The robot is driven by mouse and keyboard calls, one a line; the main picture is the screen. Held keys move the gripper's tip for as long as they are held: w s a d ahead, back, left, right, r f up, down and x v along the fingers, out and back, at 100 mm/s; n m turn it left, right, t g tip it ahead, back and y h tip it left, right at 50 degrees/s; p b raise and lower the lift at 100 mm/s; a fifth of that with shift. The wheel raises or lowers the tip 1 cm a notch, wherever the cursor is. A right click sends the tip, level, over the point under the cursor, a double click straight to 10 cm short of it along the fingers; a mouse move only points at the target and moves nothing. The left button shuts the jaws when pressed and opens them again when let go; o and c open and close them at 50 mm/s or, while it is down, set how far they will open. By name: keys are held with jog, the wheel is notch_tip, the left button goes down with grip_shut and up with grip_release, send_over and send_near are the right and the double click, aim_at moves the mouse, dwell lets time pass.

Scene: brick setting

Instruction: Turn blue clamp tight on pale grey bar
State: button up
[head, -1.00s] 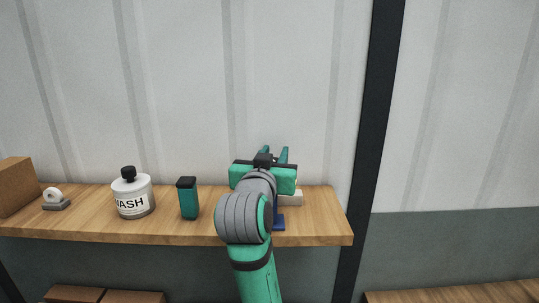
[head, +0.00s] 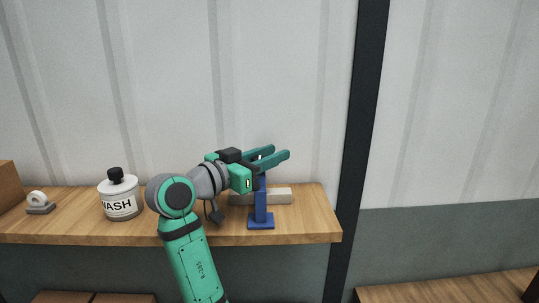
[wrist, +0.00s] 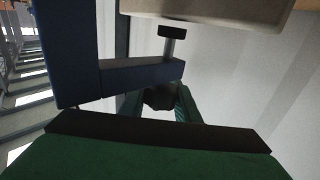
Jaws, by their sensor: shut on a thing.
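The blue clamp (head: 261,210) stands upright on the shelf near its right end. Its frame (wrist: 78,50) fills the left of the wrist view, with an arm reaching right to a screw with a dark pad (wrist: 172,31). The pale grey bar (head: 278,196) lies level at the clamp, and its underside (wrist: 215,8) shows just beyond the pad; whether they touch is unclear. My gripper (head: 278,154) comes from the left, at the clamp's top, fingers pointing right. It is shut on the clamp's dark knob (wrist: 160,97), which sits between the green fingers in the wrist view.
The wooden shelf (head: 300,236) carries a white wash jar (head: 121,198), a small grey piece with a white ring (head: 39,205) and a brown box (head: 8,187) to the left. A dark post (head: 357,140) stands right of the shelf.

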jog(key=shift+r, duration=0.1)
dwell(0.3)
jog(key=o, duration=1)
jog(key=shift+o, duration=0.2)
jog(key=s+r, duration=1.2)
jog(key=s, duration=0.2)
jog(key=shift+a+r, duration=0.25)
jog(key=shift+r, duration=0.15)
jog(key=shift+w, duration=0.15)
